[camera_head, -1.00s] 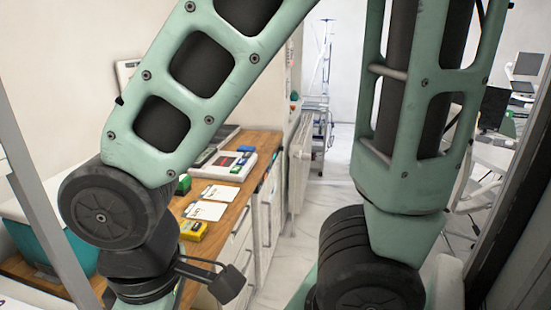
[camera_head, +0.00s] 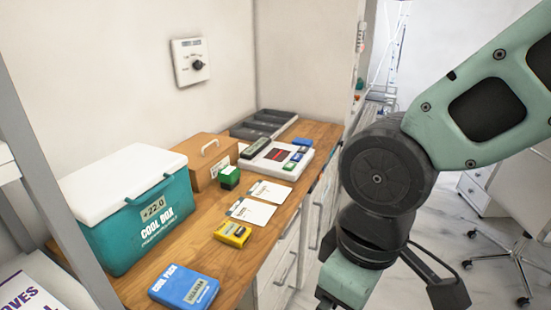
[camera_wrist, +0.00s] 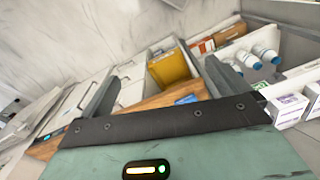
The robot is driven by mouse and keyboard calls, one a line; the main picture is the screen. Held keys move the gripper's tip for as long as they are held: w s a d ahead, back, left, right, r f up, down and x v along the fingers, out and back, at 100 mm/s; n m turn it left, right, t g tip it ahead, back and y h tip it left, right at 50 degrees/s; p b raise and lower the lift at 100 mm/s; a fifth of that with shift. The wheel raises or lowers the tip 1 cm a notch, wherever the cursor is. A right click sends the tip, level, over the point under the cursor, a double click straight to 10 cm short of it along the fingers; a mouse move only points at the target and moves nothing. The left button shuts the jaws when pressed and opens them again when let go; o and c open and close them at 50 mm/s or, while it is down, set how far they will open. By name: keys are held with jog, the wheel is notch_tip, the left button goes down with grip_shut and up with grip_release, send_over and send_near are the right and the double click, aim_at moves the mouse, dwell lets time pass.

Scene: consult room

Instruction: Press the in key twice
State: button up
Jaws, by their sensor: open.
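The key labels are too small to read, so I cannot tell which is the in key. My gripper (camera_wrist: 163,75) shows in the wrist view with its two fingers spread apart and nothing held between them. In the head view my arm hangs at the right, beside the counter, and the gripper is below the picture edge. The device is not clearly seen in the wrist view.
A grey tray (camera_head: 263,124) lies behind. A dial (camera_head: 197,65) is on the wall.

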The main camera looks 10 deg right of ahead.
grip_shut()
dwell(0.4)
dwell(1.4)
